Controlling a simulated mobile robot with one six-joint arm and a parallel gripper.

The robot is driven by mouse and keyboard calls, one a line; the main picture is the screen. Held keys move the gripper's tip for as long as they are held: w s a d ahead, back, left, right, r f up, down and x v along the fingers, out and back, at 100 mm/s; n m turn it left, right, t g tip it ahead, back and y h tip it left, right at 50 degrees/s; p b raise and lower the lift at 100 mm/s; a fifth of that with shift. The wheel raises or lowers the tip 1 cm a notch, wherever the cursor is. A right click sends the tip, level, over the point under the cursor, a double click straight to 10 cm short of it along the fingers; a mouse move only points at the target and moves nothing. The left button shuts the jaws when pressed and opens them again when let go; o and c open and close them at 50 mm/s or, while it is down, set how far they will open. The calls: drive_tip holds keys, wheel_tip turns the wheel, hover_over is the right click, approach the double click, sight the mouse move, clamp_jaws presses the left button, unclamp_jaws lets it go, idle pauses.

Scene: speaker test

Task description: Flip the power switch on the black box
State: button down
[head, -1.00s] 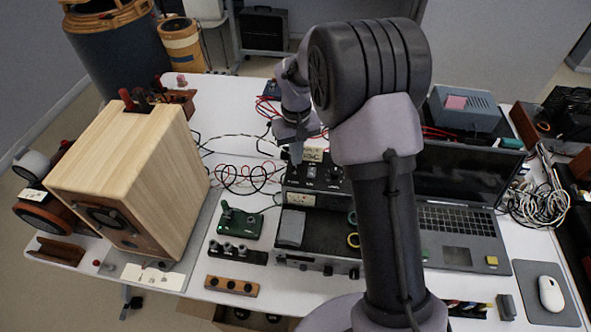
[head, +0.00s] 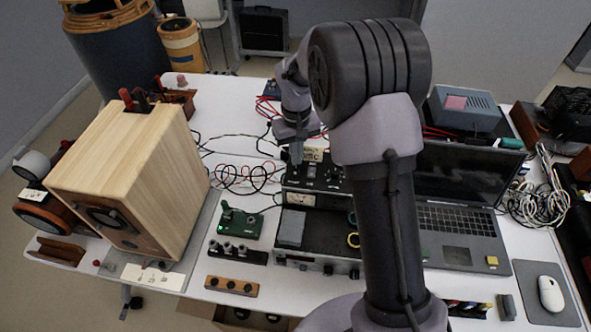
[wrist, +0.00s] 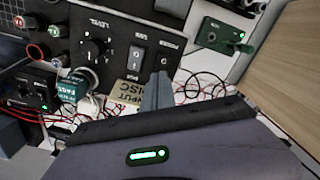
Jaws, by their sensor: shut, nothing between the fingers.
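The black box (head: 330,181) stands at the middle of the table, behind a lower black unit. In the wrist view its front panel (wrist: 114,62) carries a large round knob (wrist: 96,47) and two rocker switches side by side. The power switch (wrist: 166,55) is the one on the right, under lettering that seems to read POWER; the other switch (wrist: 136,58) is left of it. My gripper (wrist: 158,80) is shut and empty, its tips at the lower end of the power switch. Contact cannot be told. In the head view my gripper (head: 297,155) is over the box's left part.
A wooden speaker cabinet (head: 150,180) stands at the left. A green board (head: 240,223) and red and black cables (head: 245,175) lie between it and the box. A laptop (head: 455,220) is at the right, and a paper label (wrist: 130,93) is beside the fingers.

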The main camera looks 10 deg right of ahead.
drive_tip(key=shift+f+b, duration=0.65)
drive_tip(key=shift+f, duration=0.3)
idle(0.4)
wheel_tip(320, 180, up, 7)
drive_tip(key=p, duration=0.6)
drive_tip(key=shift+r, duration=0.1)
